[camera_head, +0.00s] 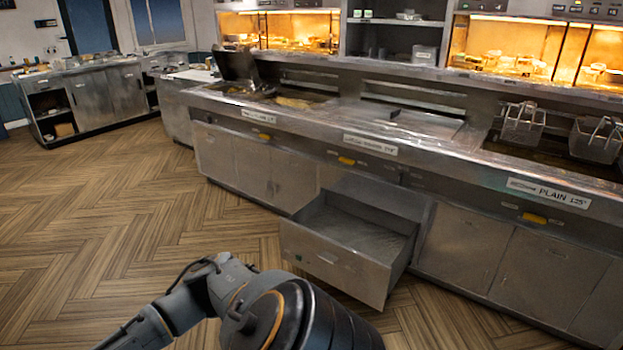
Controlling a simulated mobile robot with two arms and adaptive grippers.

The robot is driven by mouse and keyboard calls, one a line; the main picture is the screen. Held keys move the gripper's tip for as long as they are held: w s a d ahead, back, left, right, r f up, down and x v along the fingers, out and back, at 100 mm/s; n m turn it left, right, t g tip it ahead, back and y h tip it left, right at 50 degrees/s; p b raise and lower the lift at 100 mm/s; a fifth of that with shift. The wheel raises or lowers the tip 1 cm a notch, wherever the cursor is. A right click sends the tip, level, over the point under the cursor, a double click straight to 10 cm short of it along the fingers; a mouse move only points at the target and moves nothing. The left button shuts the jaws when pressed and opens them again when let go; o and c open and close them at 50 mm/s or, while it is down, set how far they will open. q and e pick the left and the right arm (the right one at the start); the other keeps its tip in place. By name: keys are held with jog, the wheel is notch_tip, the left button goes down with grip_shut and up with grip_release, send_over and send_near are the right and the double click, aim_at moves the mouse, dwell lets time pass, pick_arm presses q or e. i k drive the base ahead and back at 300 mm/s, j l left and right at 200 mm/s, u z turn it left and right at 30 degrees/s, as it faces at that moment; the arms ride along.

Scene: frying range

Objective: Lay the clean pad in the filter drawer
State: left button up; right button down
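The filter drawer (333,266) is pulled open from the lower front of the steel frying range, right of the picture's middle. Its floor shows a grey, mottled surface; I cannot tell whether this is bare metal or something flat lying there. I do not make out a separate clean pad anywhere in view. A dark jointed arm of mine crosses the bottom of the picture in front of the drawer. Neither of my grippers shows.
The frying range (455,245) runs along the right, with two wire baskets (523,123) (596,140) at its right end. Lit warming shelves (505,50) are behind. A steel counter (107,97) stands far left. The wooden floor (130,200) on the left is clear.

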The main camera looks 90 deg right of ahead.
aim_at(349, 240)
jog(key=l+z, duration=0.15)
jog(key=z, duration=0.25)
jog(key=l+z, duration=0.2)
jog(key=z, duration=0.2)
jog(key=i+l+z, duration=0.1)
jog(key=z, duration=0.3)
jog(key=i+l+z, duration=0.1)
jog(key=z, duration=0.3)
